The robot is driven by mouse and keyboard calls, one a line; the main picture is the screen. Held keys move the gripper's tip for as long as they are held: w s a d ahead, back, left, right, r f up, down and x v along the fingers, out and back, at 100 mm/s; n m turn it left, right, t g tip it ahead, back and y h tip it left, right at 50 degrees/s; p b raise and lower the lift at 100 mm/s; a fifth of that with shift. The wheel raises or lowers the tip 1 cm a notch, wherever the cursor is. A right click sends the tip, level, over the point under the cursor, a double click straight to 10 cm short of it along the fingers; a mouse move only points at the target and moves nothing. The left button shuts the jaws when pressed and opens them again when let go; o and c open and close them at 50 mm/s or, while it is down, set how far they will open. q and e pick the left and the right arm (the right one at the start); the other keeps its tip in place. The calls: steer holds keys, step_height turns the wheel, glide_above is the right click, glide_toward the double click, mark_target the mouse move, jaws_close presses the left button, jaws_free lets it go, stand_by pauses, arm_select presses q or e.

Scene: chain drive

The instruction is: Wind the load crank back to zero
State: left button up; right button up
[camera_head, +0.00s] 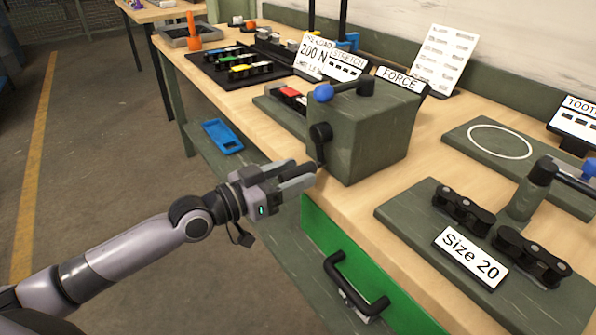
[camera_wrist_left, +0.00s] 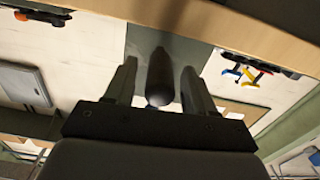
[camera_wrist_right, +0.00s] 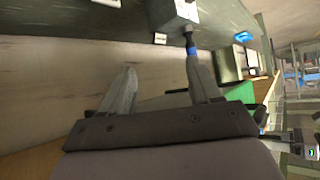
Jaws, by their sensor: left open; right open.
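A dark green box (camera_head: 370,130) stands on the bench. A black crank (camera_head: 320,133) is on its front face, with its arm pointing down. My left gripper (camera_head: 308,178) is open at the crank's lower end. In the left wrist view, a dark rounded handle (camera_wrist_left: 161,80) lies between the open fingers of my left gripper (camera_wrist_left: 159,72), with gaps visible on both sides.
A plate labelled Size 20 (camera_head: 470,256) carries black chain pieces at right. A green drawer front (camera_head: 325,238) with a black handle (camera_head: 352,290) lies below. Open floor is at left.

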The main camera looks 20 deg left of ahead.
arm_select(q)
steer(key=shift+w+d, duration=0.45)
steer(key=shift+w, duration=0.1)
jaws_close()
